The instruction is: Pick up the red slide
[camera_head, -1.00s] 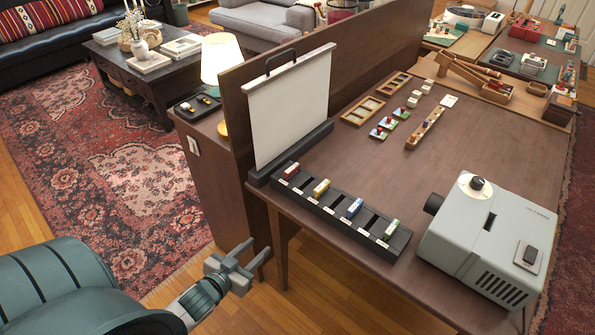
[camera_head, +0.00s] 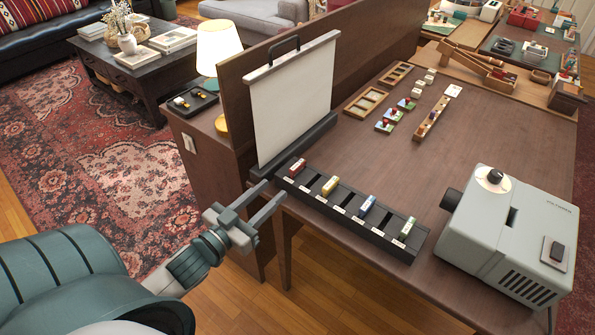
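The red slide (camera_head: 297,167) stands in the leftmost slot of a black slotted rack (camera_head: 346,211) along the table's front edge. The rack also holds a yellow slide (camera_head: 330,186), a blue slide (camera_head: 367,206) and a green slide (camera_head: 407,228), with empty slots between them. My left gripper (camera_head: 272,198) is open and empty. In the picture its fingertips lie just left of and below the rack's left end, apart from the red slide. My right gripper is out of view.
A white screen (camera_head: 290,98) on a dark base stands behind the rack's left end. A grey projector (camera_head: 510,235) stands at the table's right. Wooden trays and small blocks lie farther back. The middle of the brown table (camera_head: 455,150) is clear.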

